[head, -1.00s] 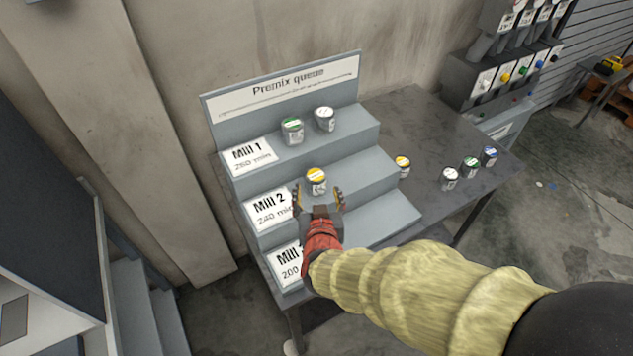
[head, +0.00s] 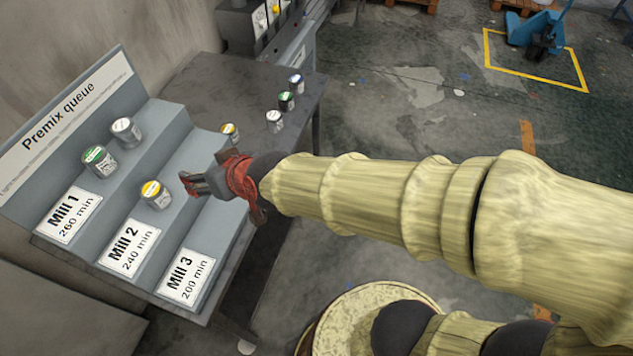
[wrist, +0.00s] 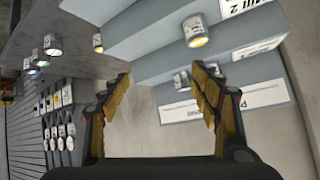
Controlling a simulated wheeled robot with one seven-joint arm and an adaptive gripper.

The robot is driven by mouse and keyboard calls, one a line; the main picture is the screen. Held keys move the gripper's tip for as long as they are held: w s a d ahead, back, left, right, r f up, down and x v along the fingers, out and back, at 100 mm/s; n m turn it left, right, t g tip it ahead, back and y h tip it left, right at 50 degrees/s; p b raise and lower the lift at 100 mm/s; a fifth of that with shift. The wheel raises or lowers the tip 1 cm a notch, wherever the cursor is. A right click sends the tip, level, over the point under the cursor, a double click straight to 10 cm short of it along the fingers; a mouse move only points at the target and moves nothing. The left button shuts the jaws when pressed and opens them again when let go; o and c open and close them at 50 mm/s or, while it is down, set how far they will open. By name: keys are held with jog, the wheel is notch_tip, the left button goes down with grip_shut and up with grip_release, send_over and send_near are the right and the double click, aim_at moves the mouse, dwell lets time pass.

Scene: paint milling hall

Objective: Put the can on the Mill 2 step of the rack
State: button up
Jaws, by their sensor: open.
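The rack (head: 188,127) has three grey steps with labels Mill 1 (head: 68,214), Mill 2 (head: 130,246) and Mill 3 (head: 186,277). A can with a yellow lid (head: 156,195) stands upright on the Mill 2 step, near its label. It also shows in the wrist view (wrist: 196,31). My gripper (head: 187,184) is open and empty, just right of this can and apart from it. In the wrist view the open fingers (wrist: 165,78) have nothing between them. A green-lidded can (head: 99,161) and a white-lidded can (head: 126,132) stand on the Mill 1 step.
On the table (head: 205,80) beside the rack stand a yellow-lidded can (head: 230,132), a white-lidded can (head: 274,121), a green one (head: 286,101) and a blue one (head: 296,84). The Mill 3 step looks empty. A dispenser unit (head: 250,25) stands behind the table.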

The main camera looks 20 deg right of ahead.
jog(key=s+d+r+m+g+h, duration=0.1)
jog(key=s+d+h, duration=0.1)
jog(key=s+d, duration=0.6)
jog(key=s+d+r+m+g+h, duration=0.2)
jog(key=s+d, duration=0.6)
jog(key=d, duration=0.7)
jog(key=shift+d+r+g+h, duration=0.2)
jog(key=shift+g+h, duration=0.1)
jog(key=shift+h, duration=0.3)
